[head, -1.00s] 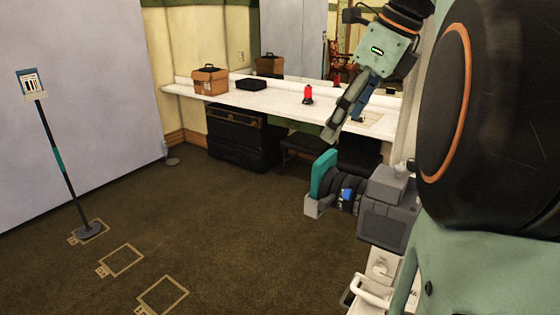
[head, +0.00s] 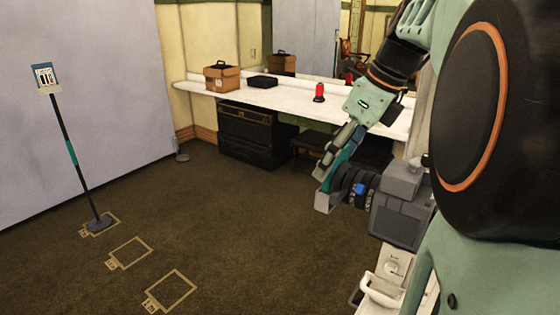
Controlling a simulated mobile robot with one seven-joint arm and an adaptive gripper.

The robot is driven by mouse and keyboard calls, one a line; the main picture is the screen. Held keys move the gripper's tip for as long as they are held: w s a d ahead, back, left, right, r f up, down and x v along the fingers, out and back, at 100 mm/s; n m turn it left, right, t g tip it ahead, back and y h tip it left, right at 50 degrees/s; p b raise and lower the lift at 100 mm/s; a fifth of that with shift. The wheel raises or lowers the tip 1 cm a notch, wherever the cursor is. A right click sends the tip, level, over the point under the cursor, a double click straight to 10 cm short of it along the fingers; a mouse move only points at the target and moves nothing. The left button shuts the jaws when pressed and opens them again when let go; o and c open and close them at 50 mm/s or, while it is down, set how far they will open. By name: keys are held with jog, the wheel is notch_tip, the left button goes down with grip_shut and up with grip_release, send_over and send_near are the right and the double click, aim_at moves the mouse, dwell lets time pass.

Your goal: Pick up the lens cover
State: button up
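A teal round cover (head: 343,158), which looks like the lens cover, sits at the front end of the black lens (head: 352,184) of a grey camera (head: 402,215). My gripper (head: 324,171) comes down from the upper right, with its grey fingers in front of the teal cover and hiding much of it. The fingertips overlap the cover's left edge in the picture; I cannot tell whether they touch it. The gap between the fingers does not show clearly.
A white counter (head: 205,88) behind holds an orange-brown box (head: 222,78), a black case (head: 263,82) and a red lamp (head: 319,92). Black trunks (head: 245,135) stand underneath. A sign on a pole (head: 70,150) stands left. The carpet between is open, with taped outlines.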

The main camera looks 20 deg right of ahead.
jog(key=shift+f, duration=0.1)
jog(key=shift+c, duration=0.3)
jog(key=c, duration=1.2)
